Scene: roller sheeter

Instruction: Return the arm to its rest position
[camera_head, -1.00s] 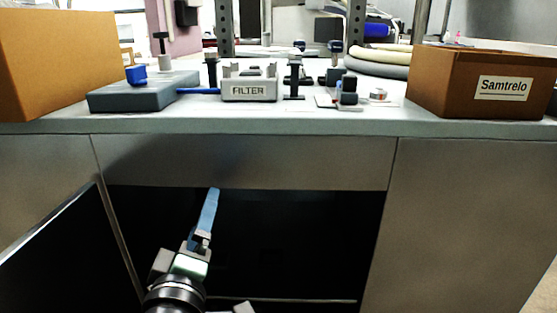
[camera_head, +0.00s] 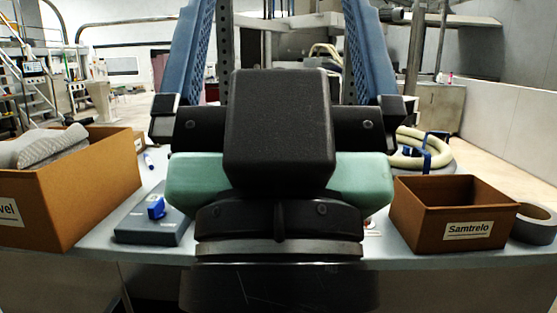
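My gripper (camera_head: 280,40) is close in front of the camera and fills the middle of the view. Its two blue perforated fingers stand far apart and point up and away, with their ends cut off or nearly so at the top edge. Only background posts show between them, so it is open and empty. My wrist hides the middle of the grey-blue worktop (camera_head: 97,238) and most of the things on it. The gripper appears raised above the worktop.
A brown box (camera_head: 95,205) with grey cloth stands at the left. A grey-blue block with a blue knob (camera_head: 156,207) is beside it. A brown box labelled Samtrelo (camera_head: 425,225) and a grey roll (camera_head: 535,223) are at the right. A coiled pale hose (camera_head: 415,150) lies behind.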

